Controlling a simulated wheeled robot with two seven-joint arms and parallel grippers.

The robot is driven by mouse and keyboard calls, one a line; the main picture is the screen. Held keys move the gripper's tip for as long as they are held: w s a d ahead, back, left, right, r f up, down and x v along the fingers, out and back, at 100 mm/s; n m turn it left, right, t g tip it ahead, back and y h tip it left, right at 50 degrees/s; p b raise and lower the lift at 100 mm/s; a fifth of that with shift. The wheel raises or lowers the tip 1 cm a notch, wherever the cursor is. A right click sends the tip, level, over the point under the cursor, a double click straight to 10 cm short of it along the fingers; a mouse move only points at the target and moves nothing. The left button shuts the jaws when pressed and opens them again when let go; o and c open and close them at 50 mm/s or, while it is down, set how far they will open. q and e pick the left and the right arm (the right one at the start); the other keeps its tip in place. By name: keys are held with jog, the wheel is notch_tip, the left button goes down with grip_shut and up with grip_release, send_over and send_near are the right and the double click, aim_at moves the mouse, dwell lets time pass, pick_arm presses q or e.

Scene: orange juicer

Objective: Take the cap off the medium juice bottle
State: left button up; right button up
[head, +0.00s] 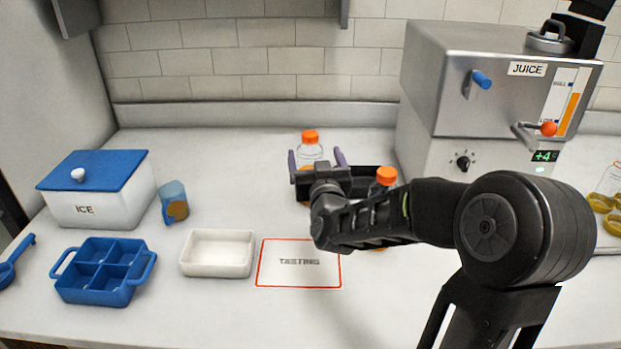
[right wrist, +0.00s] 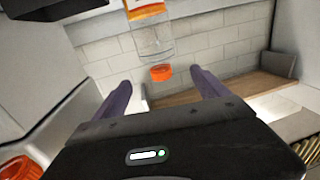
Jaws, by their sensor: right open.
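A clear bottle (head: 309,154) with an orange cap (head: 310,136) stands on the counter near the back wall. Its lower part is hidden behind my right gripper (head: 316,153). The gripper is open, with one purple finger on each side of the bottle in the head view. In the right wrist view the bottle (right wrist: 152,42) appears upside down, and its cap (right wrist: 161,73) shows between the open fingertips, with gaps on both sides. A second orange-capped bottle (head: 386,176) is mostly hidden behind my right arm. Which bottle is the medium one is hard to tell. My left gripper is not in view.
A steel juice machine (head: 480,85) stands at the right. The counter's back left is clear.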

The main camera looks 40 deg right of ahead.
aim_at(310, 156)
notch_tip(310, 156, down, 5)
jog(key=b, duration=0.3)
jog(key=shift+w+d+b, duration=0.1)
jog(key=shift+w+b, duration=0.05)
jog(key=shift+b, duration=0.15)
jog(key=shift+r, duration=0.15)
jog(key=shift+x, duration=1.3)
jog(key=shift+x, duration=2.6)
jog(key=shift+r, duration=0.15)
jog(key=shift+c, duration=0.6)
grip_shut()
